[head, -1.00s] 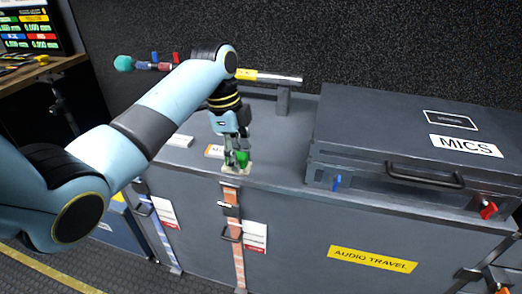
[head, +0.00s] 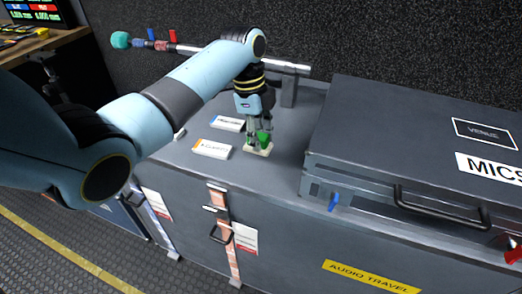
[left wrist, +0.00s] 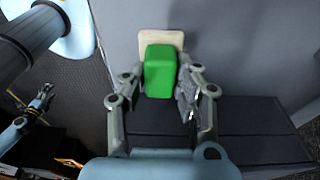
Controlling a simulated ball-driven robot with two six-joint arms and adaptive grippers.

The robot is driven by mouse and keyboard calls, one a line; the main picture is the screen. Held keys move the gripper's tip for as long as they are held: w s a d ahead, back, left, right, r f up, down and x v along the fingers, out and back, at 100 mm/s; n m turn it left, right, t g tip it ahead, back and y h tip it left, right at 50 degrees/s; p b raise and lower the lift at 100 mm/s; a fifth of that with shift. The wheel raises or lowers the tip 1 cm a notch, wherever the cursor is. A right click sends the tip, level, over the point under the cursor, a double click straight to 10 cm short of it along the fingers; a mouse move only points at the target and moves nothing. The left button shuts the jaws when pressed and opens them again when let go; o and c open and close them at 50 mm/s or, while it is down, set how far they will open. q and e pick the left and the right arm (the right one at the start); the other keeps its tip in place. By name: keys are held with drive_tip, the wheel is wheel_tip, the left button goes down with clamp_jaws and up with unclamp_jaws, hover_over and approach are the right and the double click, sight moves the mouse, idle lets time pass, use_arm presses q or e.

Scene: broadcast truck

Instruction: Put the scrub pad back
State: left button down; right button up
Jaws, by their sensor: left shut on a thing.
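The scrub pad shows as a green block on a cream base, in the head view (head: 264,138) and in the left wrist view (left wrist: 160,72). My left gripper (head: 257,138) points down over the top of the grey case (head: 290,165) and is shut on the green part. In the left wrist view its fingers (left wrist: 160,97) stand on both sides of the green block. The cream base is at or just above the case top; I cannot tell if it touches. What seems to be my right gripper (left wrist: 42,97) is small at the left of the left wrist view, its jaws unclear.
Two labels, one blue-edged (head: 228,123) and one orange-edged (head: 212,149), lie left of the pad. The MICS case (head: 400,135) stands to the right. Behind, a rail (head: 290,67) sits on a post. Bare case top lies between pad and MICS case.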

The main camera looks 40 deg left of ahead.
use_arm(q)
drive_tip(key=shift+w+f, duration=0.1)
drive_tip(key=shift+f, duration=0.4)
wheel_tip(320, 180, down, 3)
drive_tip(key=shift+r, duration=0.2)
drive_tip(key=shift+f+b, duration=0.3)
drive_tip(key=shift+f, duration=0.2)
use_arm(e)
drive_tip(key=shift+w+d+f, duration=0.3)
drive_tip(key=shift+w, duration=0.25)
use_arm(q)
drive_tip(key=c, duration=1.5)
unclamp_jaws()
drive_tip(key=shift+f, duration=0.15)
drive_tip(key=o, duration=0.5)
use_arm(e)
drive_tip(key=shift+s, duration=0.35)
